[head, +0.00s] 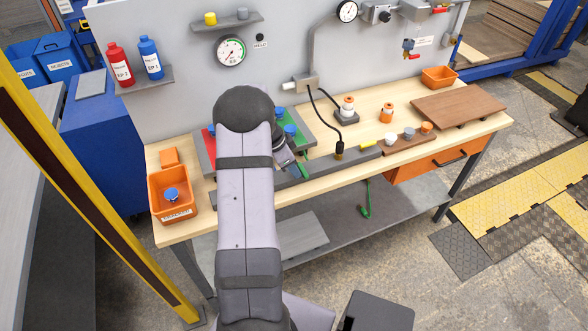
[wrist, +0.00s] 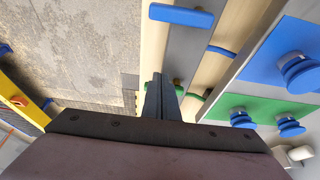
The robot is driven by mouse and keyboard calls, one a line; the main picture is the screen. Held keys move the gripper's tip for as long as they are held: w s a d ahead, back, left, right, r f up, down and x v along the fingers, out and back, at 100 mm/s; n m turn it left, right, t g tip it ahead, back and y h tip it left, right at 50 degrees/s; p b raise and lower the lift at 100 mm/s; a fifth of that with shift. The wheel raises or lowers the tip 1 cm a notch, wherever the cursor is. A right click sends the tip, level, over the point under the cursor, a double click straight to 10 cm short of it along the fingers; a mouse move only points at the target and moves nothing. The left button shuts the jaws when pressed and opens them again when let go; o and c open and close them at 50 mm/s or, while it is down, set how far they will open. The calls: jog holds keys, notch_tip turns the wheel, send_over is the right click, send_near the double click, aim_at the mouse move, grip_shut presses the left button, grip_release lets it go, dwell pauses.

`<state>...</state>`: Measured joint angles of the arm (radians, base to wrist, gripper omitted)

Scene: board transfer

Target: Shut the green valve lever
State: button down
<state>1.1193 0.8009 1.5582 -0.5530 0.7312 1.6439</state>
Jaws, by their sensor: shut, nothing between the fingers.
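A small green piece (head: 303,168), which looks like the green lever, shows beside my gripper at the bench's front strip. It is small and partly hidden, so I cannot tell its angle. In the wrist view a bit of green (wrist: 178,86) shows close beside the fingertips; I cannot tell whether they touch. My gripper (head: 287,158) is low over the front of the bench, partly behind my own arm. Its fingers (wrist: 160,80) are together with nothing between them. Red-handled valves (head: 410,56) are on the back panel.
Blue knobs stand on a coloured board (wrist: 246,106) beside the gripper. A blue bar (wrist: 181,16) lies on the grey strip. An orange bin (head: 170,210) is at the left. A black cable (head: 327,112) reaches the front strip. A green-ended item (head: 365,211) hangs below the bench edge.

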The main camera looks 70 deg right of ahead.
aim_at(306, 172)
jog(key=shift+s+n+b, duration=0.3)
jog(key=shift+n+b, duration=0.3)
jog(key=shift+b, duration=0.05)
jog(key=shift+s+f+n+t+h+b, duration=0.1)
jog(key=shift+s+n+t+h+b, duration=0.35)
jog(key=shift+n+b, duration=0.3)
jog(key=n+t, duration=0.1)
jog(key=n, duration=0.1)
jog(key=s+d+n, duration=0.1)
jog(key=n, duration=0.1)
jog(key=shift+s+t, duration=0.2)
jog(key=shift+t, duration=0.15)
jog(key=shift+s+d+n, duration=0.1)
jog(key=shift+n, duration=0.45)
jog(key=shift+s+d+r+p, duration=0.2)
jog(key=shift+s+d+p, duration=0.1)
jog(key=shift+s+d, duration=0.15)
jog(key=n, duration=0.1)
jog(key=d+n+t+p, duration=0.1)
jog(key=shift+s+n, duration=0.25)
jog(key=shift+n, duration=0.15)
jog(key=shift+d+f, duration=0.1)
jog(key=shift+d, duration=0.05)
jog(key=shift+w, duration=0.1)
